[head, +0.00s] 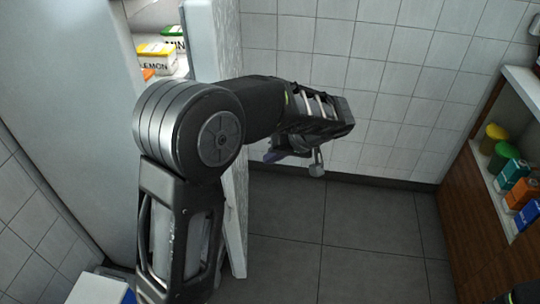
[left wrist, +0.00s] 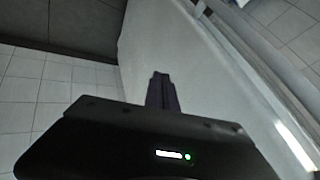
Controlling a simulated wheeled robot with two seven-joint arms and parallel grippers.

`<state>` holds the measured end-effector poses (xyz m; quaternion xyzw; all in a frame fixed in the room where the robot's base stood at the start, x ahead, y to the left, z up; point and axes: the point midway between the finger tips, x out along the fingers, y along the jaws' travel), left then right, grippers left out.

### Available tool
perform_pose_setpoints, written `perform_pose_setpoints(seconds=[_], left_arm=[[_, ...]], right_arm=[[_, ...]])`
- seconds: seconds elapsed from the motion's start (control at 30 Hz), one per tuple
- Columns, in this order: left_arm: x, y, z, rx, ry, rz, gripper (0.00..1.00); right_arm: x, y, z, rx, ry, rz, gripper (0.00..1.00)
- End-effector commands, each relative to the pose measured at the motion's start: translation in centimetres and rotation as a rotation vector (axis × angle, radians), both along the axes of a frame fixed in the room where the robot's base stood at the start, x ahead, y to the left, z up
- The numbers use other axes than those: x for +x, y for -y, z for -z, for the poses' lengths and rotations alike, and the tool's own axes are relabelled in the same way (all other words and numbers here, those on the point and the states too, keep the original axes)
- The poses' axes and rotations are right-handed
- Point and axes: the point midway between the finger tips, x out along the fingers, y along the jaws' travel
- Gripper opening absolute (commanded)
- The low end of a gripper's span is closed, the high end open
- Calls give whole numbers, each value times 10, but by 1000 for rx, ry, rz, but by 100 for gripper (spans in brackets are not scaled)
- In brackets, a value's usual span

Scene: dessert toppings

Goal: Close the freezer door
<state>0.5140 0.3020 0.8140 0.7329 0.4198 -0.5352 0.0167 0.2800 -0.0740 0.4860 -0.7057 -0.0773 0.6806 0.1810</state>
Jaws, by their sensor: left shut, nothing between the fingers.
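The freezer (head: 75,80) stands at the left of the head view. Its white door (head: 228,40) is open and stands out from the body, seen nearly edge-on. Boxes show inside through the gap. My left arm crosses in front of the door and hides its middle. My left gripper (head: 278,156) is on the right side of the door, shut and empty. In the left wrist view its closed fingers (left wrist: 162,92) appear against a pale panel (left wrist: 190,70), likely the door. Whether they touch it I cannot tell. My right gripper is not in view.
A wooden shelf unit (head: 470,215) with several containers stands at the right. The dark tiled floor (head: 350,270) between is clear. A white tiled wall (head: 400,90) closes the back.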

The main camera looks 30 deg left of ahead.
Motion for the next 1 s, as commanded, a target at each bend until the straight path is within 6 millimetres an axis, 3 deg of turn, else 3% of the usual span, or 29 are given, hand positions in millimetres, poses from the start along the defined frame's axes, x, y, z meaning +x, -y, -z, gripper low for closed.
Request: perform_pose_setpoints(seconds=[0.37,0.63,1.0], left_arm=[[4,-45,61,1,-5,-1,0],[-13,-74,60,-1,-1,0,0],[-16,-79,60,0,-1,1,0]], right_arm=[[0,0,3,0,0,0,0],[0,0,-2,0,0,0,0],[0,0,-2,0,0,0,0]])
